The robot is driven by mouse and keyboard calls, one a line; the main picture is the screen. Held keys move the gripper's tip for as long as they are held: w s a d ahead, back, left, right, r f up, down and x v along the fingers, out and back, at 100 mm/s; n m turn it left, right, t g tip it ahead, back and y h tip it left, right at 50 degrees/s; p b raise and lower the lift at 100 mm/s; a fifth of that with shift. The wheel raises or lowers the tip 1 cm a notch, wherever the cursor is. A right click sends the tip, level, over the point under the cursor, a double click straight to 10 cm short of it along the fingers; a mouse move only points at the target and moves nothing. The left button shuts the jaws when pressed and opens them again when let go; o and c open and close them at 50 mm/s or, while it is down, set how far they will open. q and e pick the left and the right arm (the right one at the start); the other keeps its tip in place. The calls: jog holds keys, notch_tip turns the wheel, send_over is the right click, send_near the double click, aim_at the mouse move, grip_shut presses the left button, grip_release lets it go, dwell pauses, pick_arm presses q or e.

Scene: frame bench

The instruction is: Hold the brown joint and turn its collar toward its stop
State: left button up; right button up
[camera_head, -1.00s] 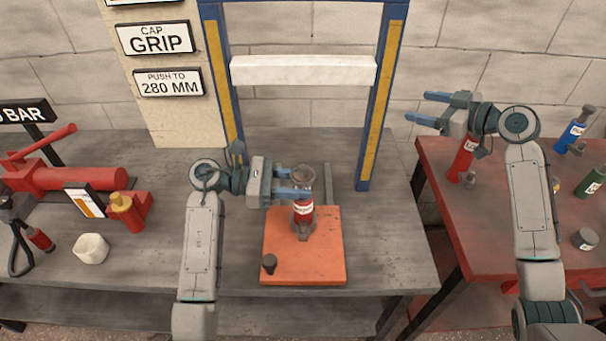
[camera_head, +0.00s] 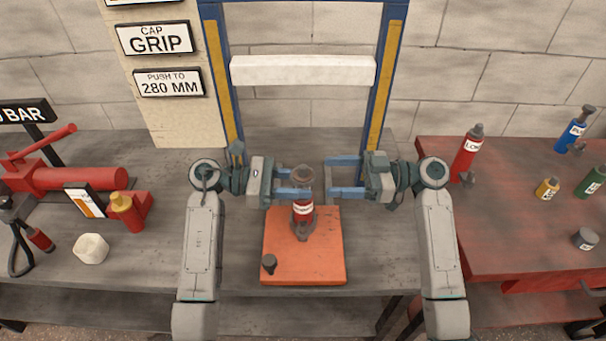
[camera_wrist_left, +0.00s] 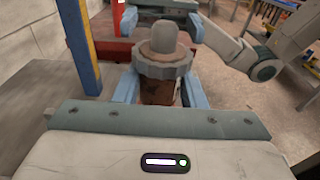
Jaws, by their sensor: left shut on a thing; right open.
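The brown joint (camera_head: 303,209) stands upright on the orange base plate (camera_head: 330,262), with a white label on its side. In the left wrist view its brown body (camera_wrist_left: 158,92) shows below a grey-brown notched collar (camera_wrist_left: 163,66) with a rounded top. My left gripper (camera_head: 306,183) is shut on the body just below the collar; its blue fingers (camera_wrist_left: 160,88) lie on both sides. My right gripper (camera_head: 330,176) is open and empty, just right of the joint, its fingers pointing at it. I cannot make out the stop.
A small dark knob (camera_head: 269,263) stands on the plate's front left corner. A blue and yellow frame (camera_head: 378,100) rises behind. Bottles stand on the red table (camera_head: 510,230) at right.

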aim_at(303, 176)
jog(key=a, duration=0.7)
jog(key=shift+a, duration=0.3)
